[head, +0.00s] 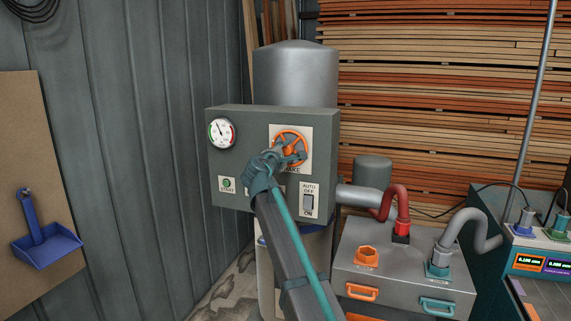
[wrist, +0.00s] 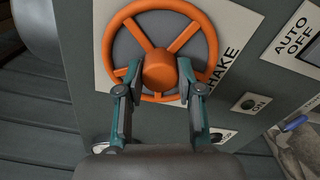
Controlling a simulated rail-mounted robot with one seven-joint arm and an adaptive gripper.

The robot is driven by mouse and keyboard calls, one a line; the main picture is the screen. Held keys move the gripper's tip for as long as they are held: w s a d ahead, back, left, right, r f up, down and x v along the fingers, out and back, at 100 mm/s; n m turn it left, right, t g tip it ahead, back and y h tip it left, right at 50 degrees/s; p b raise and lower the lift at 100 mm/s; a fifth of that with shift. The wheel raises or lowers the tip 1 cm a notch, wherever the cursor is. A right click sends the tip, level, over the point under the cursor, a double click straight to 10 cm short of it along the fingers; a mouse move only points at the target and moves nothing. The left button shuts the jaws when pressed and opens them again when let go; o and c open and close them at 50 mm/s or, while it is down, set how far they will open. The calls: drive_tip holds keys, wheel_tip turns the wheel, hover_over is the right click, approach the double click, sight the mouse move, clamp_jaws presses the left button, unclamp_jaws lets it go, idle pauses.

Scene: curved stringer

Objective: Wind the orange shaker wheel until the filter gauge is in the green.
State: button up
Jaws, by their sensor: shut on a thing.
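The orange shaker wheel (head: 302,136) is mounted on a pale plate on the front of the grey control box. In the wrist view the wheel (wrist: 203,28) fills the upper middle, with its spokes and round hub showing. My gripper (head: 289,152) is at the wheel; in the wrist view its two fingers (wrist: 160,76) are closed on either side of the hub. The filter gauge (head: 221,132) is a round white dial at the box's upper left, with green at its left and red at its right. Its needle points roughly up; the exact reading is too small to tell.
Below the gauge is a green START button (head: 227,184). An AUTO/OFF/ON switch (head: 309,202) sits below the wheel. Red and grey hoses and a grey box with ports (head: 385,265) stand at right. A wall with a blue dustpan (head: 47,245) is at left.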

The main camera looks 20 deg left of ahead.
drive_tip(key=m+b, duration=0.3)
drive_tip(key=b, duration=0.1)
drive_tip(key=m+b, duration=0.2)
drive_tip(key=shift+f+m, duration=0.25)
drive_tip(key=shift+m, duration=0.05)
drive_tip(key=m+b, duration=0.4)
drive_tip(key=shift+b, duration=0.4)
drive_tip(key=m+b, duration=0.4)
drive_tip(key=m, duration=0.1)
drive_tip(key=m+b, duration=0.8)
drive_tip(key=m, duration=0.2)
drive_tip(key=shift+r+b, duration=0.1)
drive_tip(key=shift+b, duration=0.3)
drive_tip(key=m+b, duration=0.3)
drive_tip(key=m, duration=0.2)
drive_tip(key=shift+b, duration=0.4)
drive_tip(key=m+b, duration=0.3)
drive_tip(key=m, duration=0.3)
drive_tip(key=shift+r+m+b, duration=0.1)
drive_tip(key=shift+m+b, duration=1.4)
drive_tip(key=shift+m, duration=0.8)
